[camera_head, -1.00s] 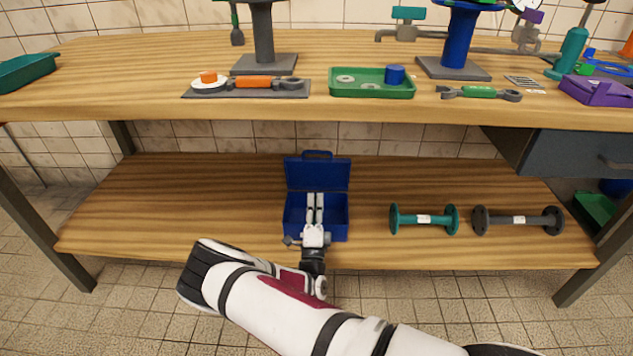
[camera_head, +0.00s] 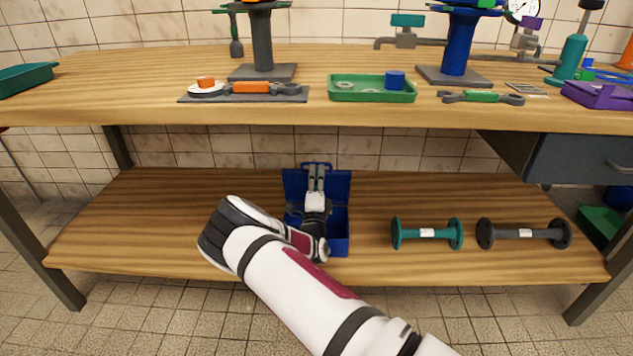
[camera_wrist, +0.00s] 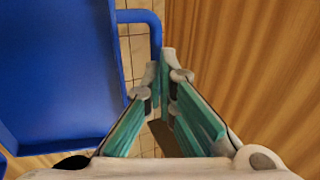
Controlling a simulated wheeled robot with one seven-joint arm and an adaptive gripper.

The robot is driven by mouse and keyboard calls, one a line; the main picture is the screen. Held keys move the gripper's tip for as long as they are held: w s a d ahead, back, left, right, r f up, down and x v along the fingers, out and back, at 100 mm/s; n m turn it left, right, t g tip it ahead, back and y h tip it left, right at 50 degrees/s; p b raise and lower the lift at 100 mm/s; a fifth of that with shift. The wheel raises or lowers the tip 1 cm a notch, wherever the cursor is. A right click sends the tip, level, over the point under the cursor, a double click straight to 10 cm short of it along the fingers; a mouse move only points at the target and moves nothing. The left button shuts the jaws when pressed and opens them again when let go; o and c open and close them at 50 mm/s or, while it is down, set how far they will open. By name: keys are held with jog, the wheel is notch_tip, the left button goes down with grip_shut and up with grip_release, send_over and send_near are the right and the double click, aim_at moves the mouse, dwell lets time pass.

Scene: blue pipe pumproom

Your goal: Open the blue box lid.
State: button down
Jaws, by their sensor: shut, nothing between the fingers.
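The blue box (camera_head: 339,245) stands on the lower wooden shelf with its lid (camera_head: 341,188) raised upright at the back. A handle (camera_head: 304,165) tops the lid. My gripper (camera_head: 316,168) is in front of the lid, with its fingertips up near the handle. My arm and gripper hide part of the box's inside and the lid's middle. In the wrist view a broad blue panel of the box (camera_wrist: 60,80) fills the left, and the handle (camera_wrist: 152,25) shows just beyond my gripper (camera_wrist: 167,60). The fingers are shut and empty; I cannot tell whether they touch the handle.
A teal flanged pipe piece (camera_head: 427,233) and a dark one (camera_head: 524,234) lie on the shelf right of the box. The tabletop (camera_head: 130,112) overhangs the shelf, with a drawer (camera_head: 585,158) at right. The shelf's left side is clear.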

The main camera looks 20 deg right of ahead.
aim_at(317, 164)
jog(key=shift+w+d+r+g+p, duration=0.25)
jog(key=shift+w+r+g+p, duration=0.3)
jog(key=shift+p, duration=0.65)
jog(key=shift+g+p+x, duration=0.25)
jog(key=shift+p+x, duration=0.5)
jog(key=shift+p, duration=0.2)
jog(key=w, duration=0.1)
jog(key=w+d+g+p, duration=0.1)
jog(key=w, duration=0.1)
jog(key=shift+f+y, duration=0.1)
jog(key=shift+y, duration=0.3)
jog(key=shift+w+d+f, duration=0.1)
jog(key=shift+w, duration=0.35)
